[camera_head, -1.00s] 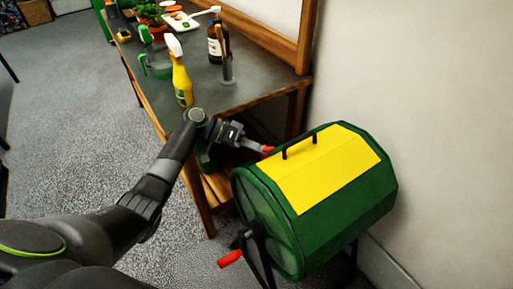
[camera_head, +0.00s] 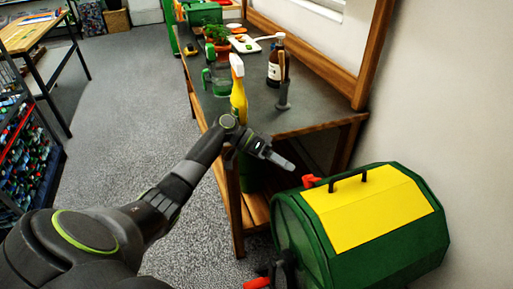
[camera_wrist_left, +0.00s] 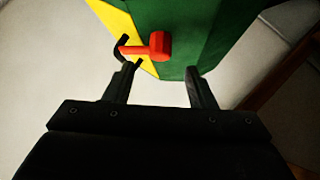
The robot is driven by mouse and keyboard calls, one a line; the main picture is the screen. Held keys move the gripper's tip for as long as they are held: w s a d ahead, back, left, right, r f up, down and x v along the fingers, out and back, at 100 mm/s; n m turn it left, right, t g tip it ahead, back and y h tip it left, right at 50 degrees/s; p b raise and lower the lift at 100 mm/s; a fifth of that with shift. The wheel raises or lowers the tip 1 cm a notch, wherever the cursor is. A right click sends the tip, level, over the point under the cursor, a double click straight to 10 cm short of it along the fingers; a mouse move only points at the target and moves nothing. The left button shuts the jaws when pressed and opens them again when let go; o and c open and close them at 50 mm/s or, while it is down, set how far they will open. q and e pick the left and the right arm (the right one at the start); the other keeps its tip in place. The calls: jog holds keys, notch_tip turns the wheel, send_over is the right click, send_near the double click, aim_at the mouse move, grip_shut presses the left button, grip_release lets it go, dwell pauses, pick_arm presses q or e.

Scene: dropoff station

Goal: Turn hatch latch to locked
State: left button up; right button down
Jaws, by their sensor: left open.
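My left gripper (camera_head: 288,165) is open and empty, just left of the latch in the head view. In the wrist view the left fingers (camera_wrist_left: 160,85) stand apart, with the latch beyond and between their tips, apparently not gripped. My right gripper is not in view.
A wooden table (camera_head: 325,112) stands behind the drum, with a yellow spray bottle (camera_head: 238,100) and a brown bottle (camera_head: 275,65) on it. A red crank handle (camera_head: 257,283) sticks out at the drum's near end. A wall (camera_head: 450,110) closes the right side. Grey floor lies open at left.

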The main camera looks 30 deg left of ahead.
pick_arm(q)
jog(key=b+v, duration=0.1)
jog(key=v, duration=0.9)
jog(key=shift+a, duration=0.25)
jog(key=shift+s+r, duration=0.1)
jog(key=shift+s, duration=0.05)
